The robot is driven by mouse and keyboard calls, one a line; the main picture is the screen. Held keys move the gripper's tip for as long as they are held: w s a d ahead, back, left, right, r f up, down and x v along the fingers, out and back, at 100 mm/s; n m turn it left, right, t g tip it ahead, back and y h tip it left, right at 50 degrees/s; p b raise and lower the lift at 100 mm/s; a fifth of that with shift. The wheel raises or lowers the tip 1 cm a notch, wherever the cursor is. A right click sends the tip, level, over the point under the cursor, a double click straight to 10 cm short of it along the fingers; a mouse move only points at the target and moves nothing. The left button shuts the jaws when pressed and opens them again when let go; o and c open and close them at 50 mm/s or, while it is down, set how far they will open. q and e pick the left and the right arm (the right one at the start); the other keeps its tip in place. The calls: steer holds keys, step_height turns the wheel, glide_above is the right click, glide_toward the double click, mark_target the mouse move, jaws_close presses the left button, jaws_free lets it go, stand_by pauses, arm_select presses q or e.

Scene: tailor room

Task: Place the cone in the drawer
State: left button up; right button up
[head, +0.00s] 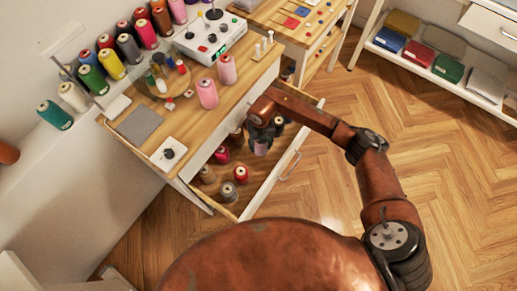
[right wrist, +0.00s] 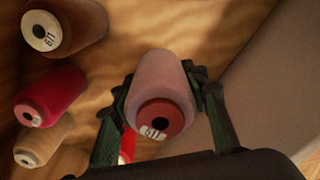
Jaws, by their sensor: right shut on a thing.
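My right gripper (head: 262,136) is over the open drawer (head: 285,160). It is shut on a pink thread cone (head: 261,149). In the right wrist view the pink cone (right wrist: 160,85) sits between the two fingers (right wrist: 165,115), its reddish end with a label facing the camera. The held cone is low over or inside the drawer; I cannot tell if it touches the bottom. My left gripper is not in view.
Several cones stand in the drawer, including a red one (right wrist: 52,95), a brown one (right wrist: 70,25) and a tan one (right wrist: 45,140). Two pink cones (head: 207,93) and a white control box (head: 210,40) stand on the table top (head: 235,95). Wall-side cones include a yellow one (head: 111,65).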

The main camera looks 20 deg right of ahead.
mark_target(261, 150)
step_height(261, 150, down, 4)
steer(key=shift+f+b, duration=0.15)
steer(key=shift+b, duration=0.55)
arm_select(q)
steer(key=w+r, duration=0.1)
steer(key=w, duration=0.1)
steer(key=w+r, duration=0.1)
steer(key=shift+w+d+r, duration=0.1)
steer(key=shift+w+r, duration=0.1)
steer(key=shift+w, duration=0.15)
arm_select(e)
steer(key=shift+f, duration=0.1)
steer(key=shift+f, duration=0.1)
steer(key=o, duration=1.3)
steer(key=shift+c, duration=0.2)
steer(key=shift+f, duration=0.1)
